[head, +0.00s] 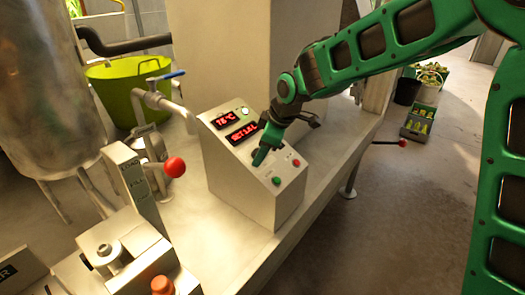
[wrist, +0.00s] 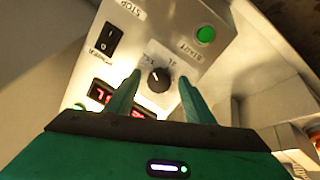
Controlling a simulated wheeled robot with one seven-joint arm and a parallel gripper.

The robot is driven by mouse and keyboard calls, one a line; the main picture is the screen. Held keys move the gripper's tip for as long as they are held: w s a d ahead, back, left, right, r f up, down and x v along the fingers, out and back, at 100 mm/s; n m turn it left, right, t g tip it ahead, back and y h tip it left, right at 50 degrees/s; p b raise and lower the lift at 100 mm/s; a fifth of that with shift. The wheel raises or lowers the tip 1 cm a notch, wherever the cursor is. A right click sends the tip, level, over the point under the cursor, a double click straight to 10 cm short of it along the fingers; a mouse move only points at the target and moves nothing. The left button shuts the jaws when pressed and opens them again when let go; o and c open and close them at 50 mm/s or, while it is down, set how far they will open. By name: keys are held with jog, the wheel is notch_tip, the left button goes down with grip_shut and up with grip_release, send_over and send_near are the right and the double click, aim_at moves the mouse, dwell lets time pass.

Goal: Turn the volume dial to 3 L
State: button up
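The control box (head: 232,190) has a sloped panel with two red displays. The upper display (head: 226,119) appears to read 78 °C. The lower display (head: 242,133) shows SET and a litre value too small to read surely. In the wrist view, the black volume dial (wrist: 159,79) has a white pointer line and printed marks beside it. My gripper (wrist: 159,76) is open, with one green finger on each side of the dial and visible gaps between. In the head view my gripper (head: 262,156) is at the panel and hides the dial.
A green button (head: 277,180) and a red button (head: 296,162) sit on the panel near my gripper. The wrist view shows the green START button (wrist: 205,35) and a black rocker switch (wrist: 111,40). A red-knobbed lever (head: 175,167) stands left of the box.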

jog(key=c, duration=0.9)
jog(key=shift+d, duration=0.1)
jog(key=shift+m, duration=0.4)
jog(key=m, duration=0.5)
jog(key=shift+w+r+m+g, duration=0.1)
jog(key=shift+m+g, duration=0.2)
jog(key=m, duration=0.5)
jog(key=o, duration=1)
